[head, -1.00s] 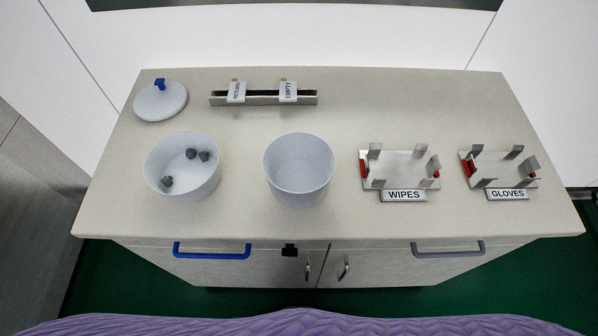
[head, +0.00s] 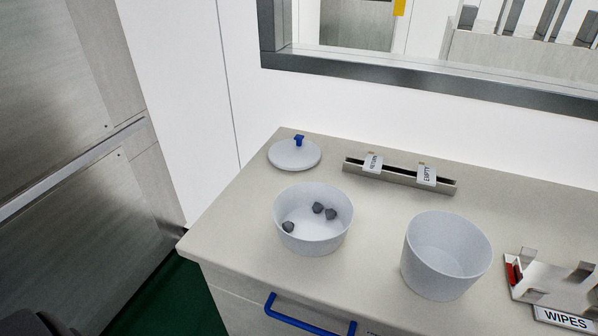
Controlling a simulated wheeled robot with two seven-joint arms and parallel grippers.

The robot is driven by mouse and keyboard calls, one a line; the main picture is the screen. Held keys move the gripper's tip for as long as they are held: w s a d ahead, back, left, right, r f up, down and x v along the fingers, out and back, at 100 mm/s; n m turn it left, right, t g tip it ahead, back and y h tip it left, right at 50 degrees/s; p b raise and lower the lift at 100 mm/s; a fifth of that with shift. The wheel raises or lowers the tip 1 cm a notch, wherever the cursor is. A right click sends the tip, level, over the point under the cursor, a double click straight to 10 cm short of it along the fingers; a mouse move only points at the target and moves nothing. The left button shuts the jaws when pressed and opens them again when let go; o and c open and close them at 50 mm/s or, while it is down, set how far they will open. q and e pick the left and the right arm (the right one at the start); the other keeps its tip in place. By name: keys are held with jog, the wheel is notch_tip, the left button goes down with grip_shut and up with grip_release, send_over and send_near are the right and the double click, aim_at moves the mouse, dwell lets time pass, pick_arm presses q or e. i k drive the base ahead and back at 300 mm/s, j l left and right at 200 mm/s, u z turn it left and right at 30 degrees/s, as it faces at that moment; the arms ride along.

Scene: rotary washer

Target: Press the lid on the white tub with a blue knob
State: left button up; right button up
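The white lid with a blue knob (head: 294,155) lies flat on the counter's back left corner, knob up. In front of it stands a white tub (head: 313,246), open on top, with several dark grey lumps inside. A second, deeper-looking white tub (head: 446,257) stands to its right, open and empty as far as I can see. The lid is apart from both tubs. Neither of my grippers is in view.
A metal rail (head: 399,178) with RETURN and EMPTY tags stands behind the tubs. A metal holder labelled WIPES (head: 562,318) is at the right. A blue drawer handle (head: 310,318) sticks out in front. Bare counter (head: 240,222) lies left of the tubs.

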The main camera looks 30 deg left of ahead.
aim_at(298, 154)
jog(key=k+j+z, duration=0.2)
jog(key=j, duration=0.2)
jog(key=j+z, duration=0.2)
jog(key=j, duration=0.2)
jog(key=k+j+z, duration=0.2)
jog(key=j, duration=0.2)
jog(key=k+j+z, duration=0.2)
jog(key=j, duration=0.15)
jog(key=k+j+z, duration=0.2)
jog(key=j, duration=0.15)
jog(key=j+z, duration=0.3)
jog(key=j, duration=0.3)
jog(key=j+z, duration=0.25)
jog(key=j, duration=0.4)
jog(key=j+z, duration=0.3)
jog(key=j, duration=0.3)
jog(key=k+j+z, duration=0.3)
jog(key=j, duration=0.3)
jog(key=i, duration=0.1)
